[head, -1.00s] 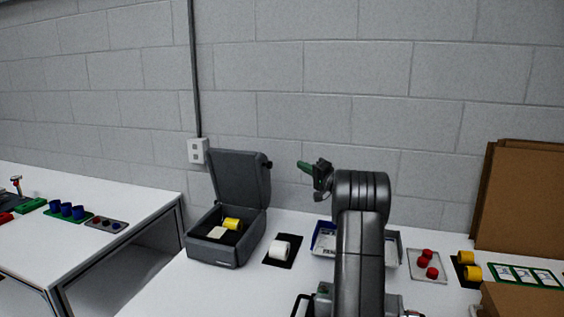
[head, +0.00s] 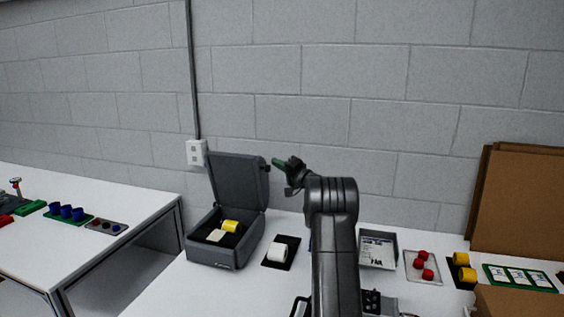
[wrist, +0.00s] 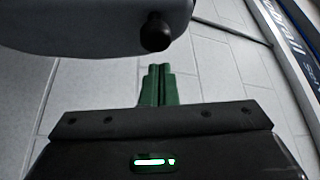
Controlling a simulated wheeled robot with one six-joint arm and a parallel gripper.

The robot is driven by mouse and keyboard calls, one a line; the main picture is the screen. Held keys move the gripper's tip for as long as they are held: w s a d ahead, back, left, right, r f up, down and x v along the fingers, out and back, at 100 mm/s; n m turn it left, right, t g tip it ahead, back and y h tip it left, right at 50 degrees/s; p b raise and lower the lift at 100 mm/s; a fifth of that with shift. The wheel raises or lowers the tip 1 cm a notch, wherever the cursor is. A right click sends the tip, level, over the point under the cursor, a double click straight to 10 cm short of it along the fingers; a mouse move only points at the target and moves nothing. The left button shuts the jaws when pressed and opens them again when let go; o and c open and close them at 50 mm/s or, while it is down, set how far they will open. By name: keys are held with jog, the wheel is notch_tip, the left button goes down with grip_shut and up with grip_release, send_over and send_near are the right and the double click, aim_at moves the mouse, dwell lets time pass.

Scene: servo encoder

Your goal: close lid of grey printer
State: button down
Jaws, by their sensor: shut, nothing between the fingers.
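The grey printer (head: 208,256) stands on the white table at the left of the head view. Its lid (head: 238,184) is open and stands nearly upright at the back. A yellow roll (head: 231,226) and a pale label piece (head: 215,236) lie inside it. My gripper (head: 277,162) is shut and empty, its green fingers pointing left at the height of the lid's top right corner. In the wrist view, the green fingers (wrist: 158,84) are together, and a dark grey rounded part with a black knob (wrist: 155,33), likely the lid, is close above them. I cannot tell whether they touch.
A white roll (head: 279,252) on a black mat lies right of the printer. Further right are a grey tray (head: 378,262), red pieces (head: 422,265), yellow rolls (head: 463,268) and cardboard (head: 518,205). A grey wall stands behind.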

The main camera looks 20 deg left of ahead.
jog(key=shift+s+a+f, duration=0.1)
jog(key=shift+s+f, duration=0.15)
jog(key=shift+s, duration=0.35)
jog(key=s+f+n+g+y+b, duration=0.1)
jog(key=s+f+n+y+b, duration=0.1)
jog(key=s+f+n+b, duration=0.2)
jog(key=s+f+n+g+y+b, duration=0.1)
jog(key=s+f+n+b, duration=0.3)
jog(key=s+b, duration=0.6)
jog(key=shift+s+d+n+g+y+b, duration=0.4)
jog(key=shift+n+g+b, duration=0.45)
jog(key=shift+b, duration=1.15)
jog(key=shift+w, duration=0.1)
